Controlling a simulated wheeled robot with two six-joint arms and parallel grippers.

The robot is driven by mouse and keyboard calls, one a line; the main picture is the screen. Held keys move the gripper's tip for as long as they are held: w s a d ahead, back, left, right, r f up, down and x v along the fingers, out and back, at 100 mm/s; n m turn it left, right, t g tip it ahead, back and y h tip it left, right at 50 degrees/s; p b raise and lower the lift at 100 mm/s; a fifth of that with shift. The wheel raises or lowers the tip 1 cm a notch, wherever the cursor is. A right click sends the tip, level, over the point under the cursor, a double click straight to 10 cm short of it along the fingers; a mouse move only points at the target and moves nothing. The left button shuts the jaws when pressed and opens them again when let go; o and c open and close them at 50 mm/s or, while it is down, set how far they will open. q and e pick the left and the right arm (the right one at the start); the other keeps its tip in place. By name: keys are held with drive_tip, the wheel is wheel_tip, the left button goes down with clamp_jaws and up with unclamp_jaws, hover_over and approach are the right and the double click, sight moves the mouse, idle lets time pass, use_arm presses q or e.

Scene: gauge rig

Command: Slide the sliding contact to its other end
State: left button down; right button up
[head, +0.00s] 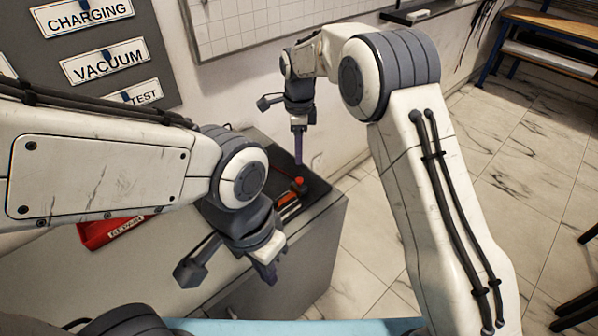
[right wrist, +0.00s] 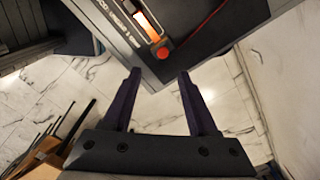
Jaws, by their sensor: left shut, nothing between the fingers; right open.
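The sliding contact appears to be the part with a round red knob (head: 299,182) on the dark rig panel, beside an orange strip (head: 288,204). In the right wrist view the red knob (right wrist: 163,53) sits at the near end of the orange strip (right wrist: 149,24). My right gripper (head: 298,160) points down above the panel, near the knob. In its wrist view the right gripper (right wrist: 160,74) is open and empty, with the knob ahead of the gap between its fingers. My left gripper (head: 267,273) is shut and empty, in front of the cabinet.
The dark panel (head: 316,188) lies on a grey cabinet (head: 312,245). A red labelled tray (head: 98,232) is at left, partly hidden by my left arm. A board with labels (head: 105,62) hangs behind. Open tiled floor (head: 365,225) is at right.

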sight(299, 179)
drive_tip(key=shift+m, duration=0.3)
drive_tip(key=f, duration=0.3)
drive_tip(key=f+p, duration=0.1)
drive_tip(key=f, duration=0.7)
drive_tip(key=shift+w+d+p, duration=0.1)
drive_tip(key=shift+w+p, duration=0.2)
drive_tip(key=shift+r, duration=0.1)
clamp_jaws()
idle(0.5)
